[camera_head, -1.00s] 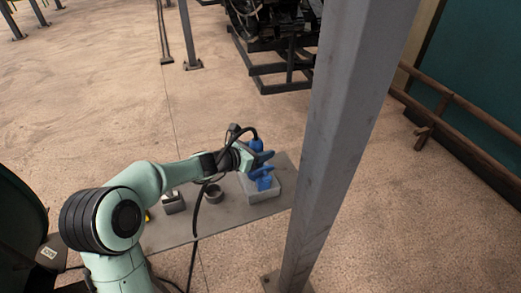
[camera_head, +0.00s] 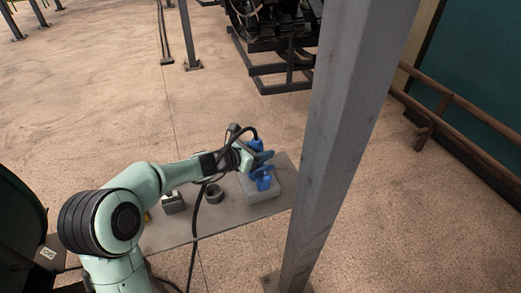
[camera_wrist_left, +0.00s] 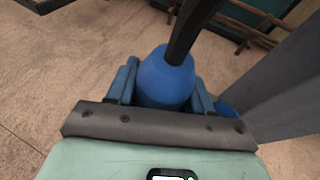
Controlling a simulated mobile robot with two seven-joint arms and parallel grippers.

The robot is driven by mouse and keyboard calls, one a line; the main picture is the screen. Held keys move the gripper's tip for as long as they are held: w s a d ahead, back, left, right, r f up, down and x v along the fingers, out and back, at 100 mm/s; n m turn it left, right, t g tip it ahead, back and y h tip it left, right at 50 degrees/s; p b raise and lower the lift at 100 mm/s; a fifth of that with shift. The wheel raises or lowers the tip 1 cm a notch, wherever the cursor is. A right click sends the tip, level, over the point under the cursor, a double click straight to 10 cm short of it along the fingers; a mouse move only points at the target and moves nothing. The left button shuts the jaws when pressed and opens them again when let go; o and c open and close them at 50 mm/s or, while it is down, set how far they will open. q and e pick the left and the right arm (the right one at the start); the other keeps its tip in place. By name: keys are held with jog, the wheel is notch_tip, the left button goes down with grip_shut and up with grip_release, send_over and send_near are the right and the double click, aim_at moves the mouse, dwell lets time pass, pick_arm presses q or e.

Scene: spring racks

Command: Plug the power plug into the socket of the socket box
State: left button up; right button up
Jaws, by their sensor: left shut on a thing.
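My left gripper (camera_head: 262,160) has blue fingers and is shut on the blue power plug (camera_head: 256,144), above the right end of the grey table. In the left wrist view the plug (camera_wrist_left: 165,80) sits between the two fingers, with a thick black cable rising from it. The socket box (camera_head: 258,193) is a grey block with a blue socket (camera_head: 263,182) on top, just below the gripper. In the left wrist view a small part of the blue socket (camera_wrist_left: 226,108) shows to the right of the fingers. Whether plug and socket touch is hidden. My right gripper is not in view.
A grey post (camera_head: 335,130) stands close to the right of the table (camera_head: 215,225). A dark ring (camera_head: 214,193) and a small metal block (camera_head: 173,203) lie on the table left of the box. A black cable hangs beside my left arm.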

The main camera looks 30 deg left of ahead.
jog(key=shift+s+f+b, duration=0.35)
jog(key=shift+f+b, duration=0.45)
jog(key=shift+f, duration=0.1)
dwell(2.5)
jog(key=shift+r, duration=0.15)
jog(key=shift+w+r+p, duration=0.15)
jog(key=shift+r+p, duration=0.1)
jog(key=shift+p, duration=0.15)
